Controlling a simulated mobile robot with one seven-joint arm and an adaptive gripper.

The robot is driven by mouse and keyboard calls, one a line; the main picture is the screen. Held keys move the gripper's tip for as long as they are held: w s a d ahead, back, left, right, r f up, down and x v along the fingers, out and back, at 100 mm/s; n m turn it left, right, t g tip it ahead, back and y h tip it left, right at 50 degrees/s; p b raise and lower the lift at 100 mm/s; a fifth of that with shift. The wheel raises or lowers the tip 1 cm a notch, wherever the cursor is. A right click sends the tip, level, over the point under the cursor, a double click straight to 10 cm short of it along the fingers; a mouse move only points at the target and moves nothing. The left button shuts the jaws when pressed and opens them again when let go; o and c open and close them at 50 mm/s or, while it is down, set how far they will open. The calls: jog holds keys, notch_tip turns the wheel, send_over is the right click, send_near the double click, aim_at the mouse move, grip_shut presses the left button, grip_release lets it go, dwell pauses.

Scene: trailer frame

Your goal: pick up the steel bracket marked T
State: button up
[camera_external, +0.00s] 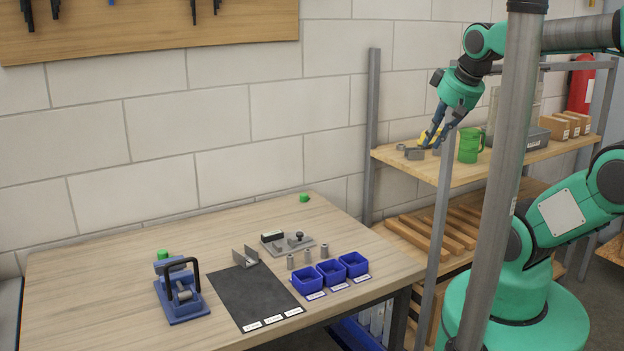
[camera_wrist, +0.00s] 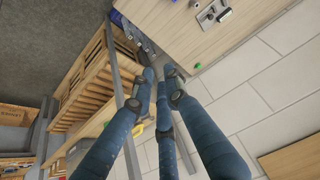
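My gripper (camera_external: 432,143) is at the left end of the upper wooden shelf, fingers pointing down. A grey steel piece (camera_external: 414,154) lies on the shelf just left of the fingertips, with a smaller one (camera_external: 400,147) beside it. I cannot read a T on either. An angled steel bracket (camera_external: 246,256) stands at the back of the dark mat on the bench; no mark is legible on it. In the wrist view, the blue fingers of my gripper (camera_wrist: 158,87) are spread apart, with nothing visibly held between them.
A shelf post (camera_external: 447,190) rises nearby. The bench (camera_external: 110,255) holds blue bins (camera_external: 331,273), several small cylinders and a blue vise-like fixture (camera_external: 181,290).

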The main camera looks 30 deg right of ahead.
jog(key=w+a+f+n+g, duration=0.1)
jog(key=w+a+f, duration=0.2)
jog(key=w+a, duration=0.75)
jog(key=w+a+f+g, duration=0.1)
jog(key=w+a+f, duration=0.1)
jog(key=w+a, duration=0.85)
jog(key=w+a+f+g, duration=0.1)
jog(key=w+a+f, duration=0.4)
jog(key=a+f, duration=0.5)
jog(key=w+a+f+n+g, duration=0.1)
jog(key=w+a+f, duration=0.4)
jog(key=a+f, duration=0.5)
jog(key=shift+a, duration=0.4)
jog(key=shift+f, duration=0.1)
jog(key=shift+w+f+b, duration=0.1)
jog(key=shift+w+f, duration=0.05)
jog(key=shift+f, duration=1.25)
jog(key=shift+w+f+b, duration=0.1)
jog(key=shift+w+f, duration=0.1)
jog(key=shift+f, duration=1.25)
jog(key=shift+w+f+b, duration=0.1)
jog(key=shift+w+f, duration=0.05)
jog(key=shift+f, duration=1.25)
